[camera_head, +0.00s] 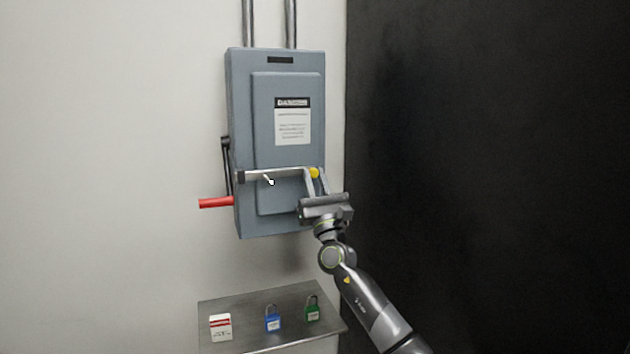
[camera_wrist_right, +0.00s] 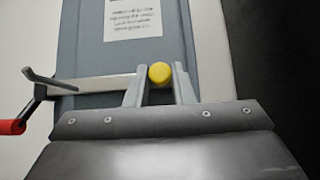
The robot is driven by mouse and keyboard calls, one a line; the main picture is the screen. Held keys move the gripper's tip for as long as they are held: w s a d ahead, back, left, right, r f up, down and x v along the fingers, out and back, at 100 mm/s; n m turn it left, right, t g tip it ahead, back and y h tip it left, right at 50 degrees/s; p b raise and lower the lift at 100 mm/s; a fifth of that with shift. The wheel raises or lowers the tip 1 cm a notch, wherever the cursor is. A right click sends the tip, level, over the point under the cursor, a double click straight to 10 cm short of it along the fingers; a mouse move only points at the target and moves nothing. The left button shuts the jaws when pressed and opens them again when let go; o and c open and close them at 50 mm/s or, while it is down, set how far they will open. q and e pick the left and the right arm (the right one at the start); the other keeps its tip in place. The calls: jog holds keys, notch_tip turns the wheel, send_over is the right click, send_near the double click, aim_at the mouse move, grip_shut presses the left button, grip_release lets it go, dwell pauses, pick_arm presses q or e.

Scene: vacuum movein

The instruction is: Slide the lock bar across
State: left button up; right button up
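The lock bar (camera_head: 275,175) is a flat silver bar lying across the front of the grey electrical box (camera_head: 240,110). A yellow knob (camera_head: 314,173) sits at its right end. The right gripper (camera_head: 317,178) reaches up from below with its fingers on either side of the knob. In the right wrist view, the yellow knob (camera_wrist_right: 160,73) shows between the two fingertips (camera_wrist_right: 160,82), and the bar (camera_wrist_right: 95,84) runs left from it. Any gap between fingers and knob is too small to judge. The left gripper is in neither view.
A red-handled lever (camera_head: 216,203) sticks out at the box's left side. A metal shelf (camera_head: 245,302) below carries a red-and-white tag or box (camera_head: 221,327), a blue padlock (camera_head: 272,319) and a green padlock (camera_head: 312,309). A dark wall (camera_head: 490,150) stands right of the box.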

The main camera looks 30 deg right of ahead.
aim_at(280, 177)
grip_shut()
jog(key=a, duration=0.3)
jog(key=shift+w+y, duration=0.3)
jog(key=shift+w, duration=0.1)
jog(key=shift+o, duration=1.8)
grip_release()
jog(key=o, duration=0.5)
jog(key=shift+a, duration=0.35)
jog(key=shift+c, duration=0.2)
jog(key=shift+d, duration=0.15)
